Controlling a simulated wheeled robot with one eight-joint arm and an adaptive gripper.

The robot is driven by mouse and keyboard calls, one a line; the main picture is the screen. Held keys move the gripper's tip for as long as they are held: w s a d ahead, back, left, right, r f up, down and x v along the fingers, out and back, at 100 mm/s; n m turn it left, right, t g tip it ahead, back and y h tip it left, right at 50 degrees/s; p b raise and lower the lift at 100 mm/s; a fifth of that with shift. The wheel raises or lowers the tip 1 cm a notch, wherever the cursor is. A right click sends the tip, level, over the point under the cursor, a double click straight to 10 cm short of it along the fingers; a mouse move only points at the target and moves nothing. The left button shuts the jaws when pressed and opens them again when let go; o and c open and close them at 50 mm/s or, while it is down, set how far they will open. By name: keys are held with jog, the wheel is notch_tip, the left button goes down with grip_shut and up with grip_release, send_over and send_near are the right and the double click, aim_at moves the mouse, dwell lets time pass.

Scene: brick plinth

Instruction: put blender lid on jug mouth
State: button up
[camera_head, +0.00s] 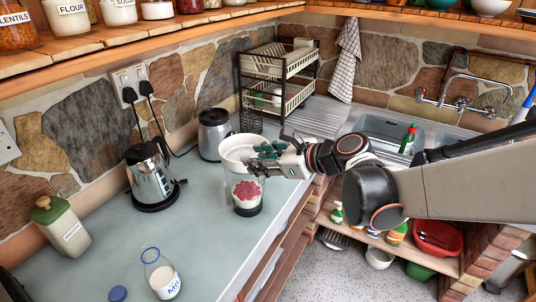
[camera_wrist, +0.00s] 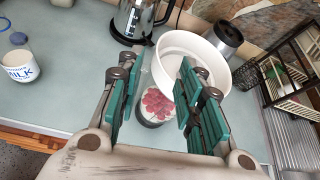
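The white, round, dish-shaped lid (camera_head: 236,153) is at the top of the clear jug in the head view. It also shows in the wrist view (camera_wrist: 178,42). The jug, with red-and-white contents (camera_head: 247,190) and a dark base, stands on the counter; the contents also show in the wrist view (camera_wrist: 157,104). I cannot tell whether the lid is seated on the mouth or held just above it. My gripper (camera_head: 264,155) is at the lid's right side in the head view. Its green fingers (camera_wrist: 158,92) are apart; the right one overlaps the lid, contact unclear.
A steel kettle (camera_head: 151,177) stands left of the jug and a dark-and-silver canister (camera_head: 213,135) behind it. A milk bottle (camera_head: 161,275) and a green-lidded container (camera_head: 61,227) are nearer the left. A dish rack (camera_head: 278,68) is behind. Counter between them is clear.

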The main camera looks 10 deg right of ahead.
jog(key=s+d+f+n+g+h, duration=0.1)
jog(key=s+d+n+h, duration=0.3)
jog(key=s+n, duration=0.6)
jog(key=s+d+f+n+h, duration=0.1)
jog(key=s+d+n+h, duration=0.4)
jog(key=s+d+n, duration=0.4)
jog(key=s+n, duration=0.1)
jog(key=n, duration=0.4)
jog(key=shift+d+f+n+g+h, duration=0.15)
jog(key=shift+f+n+g+h, duration=0.15)
jog(key=shift+g, duration=0.1)
